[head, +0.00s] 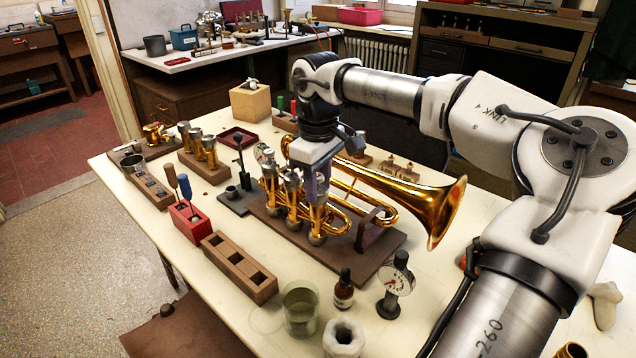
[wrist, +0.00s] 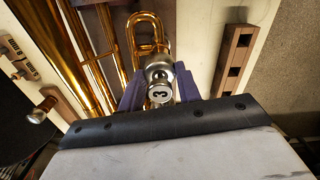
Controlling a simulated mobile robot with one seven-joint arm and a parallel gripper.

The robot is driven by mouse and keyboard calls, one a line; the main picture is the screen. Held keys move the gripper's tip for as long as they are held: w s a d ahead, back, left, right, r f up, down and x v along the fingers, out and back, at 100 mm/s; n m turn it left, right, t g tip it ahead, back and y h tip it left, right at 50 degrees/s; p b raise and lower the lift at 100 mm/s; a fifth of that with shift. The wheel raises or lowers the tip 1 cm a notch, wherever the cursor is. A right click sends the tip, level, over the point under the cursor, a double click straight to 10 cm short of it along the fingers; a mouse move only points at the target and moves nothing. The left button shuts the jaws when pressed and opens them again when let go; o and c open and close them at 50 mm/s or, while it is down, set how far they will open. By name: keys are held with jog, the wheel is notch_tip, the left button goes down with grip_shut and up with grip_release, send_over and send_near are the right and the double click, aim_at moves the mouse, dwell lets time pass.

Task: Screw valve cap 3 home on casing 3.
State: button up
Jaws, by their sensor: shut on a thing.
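The brass horn (head: 385,205) lies on a dark wooden board (head: 375,255), its bell to the right and its valve casings standing upright in a row. My gripper (head: 317,192) points down at the nearest, right-hand casing (head: 317,222), which I take to be casing 3. In the wrist view, the purple fingers of my gripper (wrist: 157,92) stand on both sides of a silver valve cap marked 3 (wrist: 158,94), shut on it. The cap appears in line with the casing's top. The fingers hide the seam, so I cannot tell how far it is threaded on.
The neighbouring casing (head: 293,203) stands close on the left. A wooden block with square holes (head: 240,268), a red tool holder (head: 190,222), a glass jar (head: 300,310), a dropper bottle (head: 344,292) and a dial gauge (head: 397,283) stand around the board.

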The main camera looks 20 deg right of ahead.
jog(key=o, duration=1.2)
jog(key=shift+c, duration=0.2)
jog(key=shift+r, duration=0.1)
